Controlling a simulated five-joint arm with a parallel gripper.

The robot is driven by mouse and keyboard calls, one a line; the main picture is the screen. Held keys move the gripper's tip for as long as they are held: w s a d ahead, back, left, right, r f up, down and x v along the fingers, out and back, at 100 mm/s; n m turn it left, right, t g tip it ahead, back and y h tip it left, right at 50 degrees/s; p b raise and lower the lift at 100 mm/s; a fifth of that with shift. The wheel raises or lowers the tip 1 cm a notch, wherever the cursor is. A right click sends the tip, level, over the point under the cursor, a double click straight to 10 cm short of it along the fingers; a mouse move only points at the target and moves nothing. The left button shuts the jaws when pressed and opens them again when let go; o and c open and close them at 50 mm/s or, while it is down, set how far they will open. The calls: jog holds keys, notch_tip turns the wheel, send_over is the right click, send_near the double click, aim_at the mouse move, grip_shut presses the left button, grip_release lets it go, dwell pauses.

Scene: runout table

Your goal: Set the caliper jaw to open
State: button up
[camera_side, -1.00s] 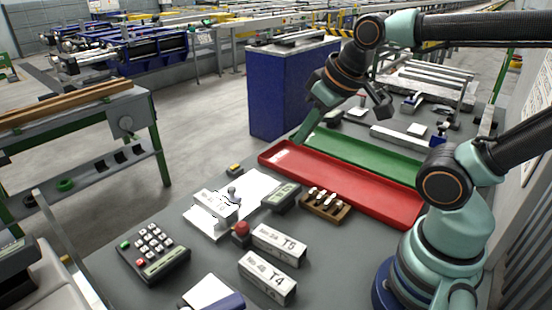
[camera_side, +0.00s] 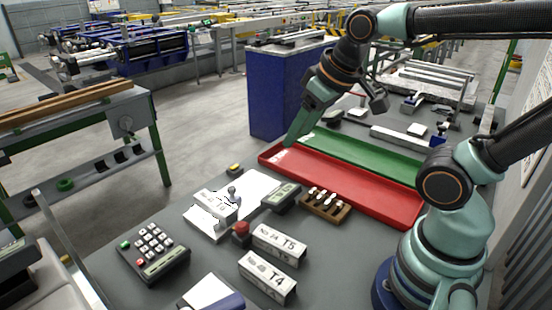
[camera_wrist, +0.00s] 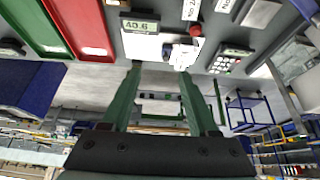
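A white plate (camera_side: 255,187) lies on the grey table, with a white labelled block (camera_side: 214,204) and a small grey upright piece (camera_side: 232,191) on it. This grey piece may be the caliper jaw; its setting is too small to tell. A dark digital display (camera_side: 281,197) stands at the plate's right edge. In the wrist view the display (camera_wrist: 140,26) reads 40.6. My gripper (camera_side: 290,139) is above the far left end of the red tray, beyond and apart from the plate. In the wrist view my gripper (camera_wrist: 160,70) has its two green fingers wide apart, with nothing between them.
A red tray (camera_side: 350,187) and a green tray (camera_side: 370,155) lie behind the plate. A wooden rack (camera_side: 325,206), a red button (camera_side: 241,229), blocks marked T5 (camera_side: 279,246) and T4 (camera_side: 266,277), a keypad (camera_side: 153,252) and a small yellow item (camera_side: 235,168) surround it.

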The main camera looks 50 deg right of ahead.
jog(key=w+g, duration=0.1)
jog(key=w, duration=0.4)
jog(key=n+g, duration=0.2)
jog(key=g, duration=0.2)
send_over(231, 188)
notch_tip(231, 188, down, 8)
notch_tip(231, 188, down, 12)
jog(key=shift+f, duration=0.1)
grip_shut()
dwell(1.0)
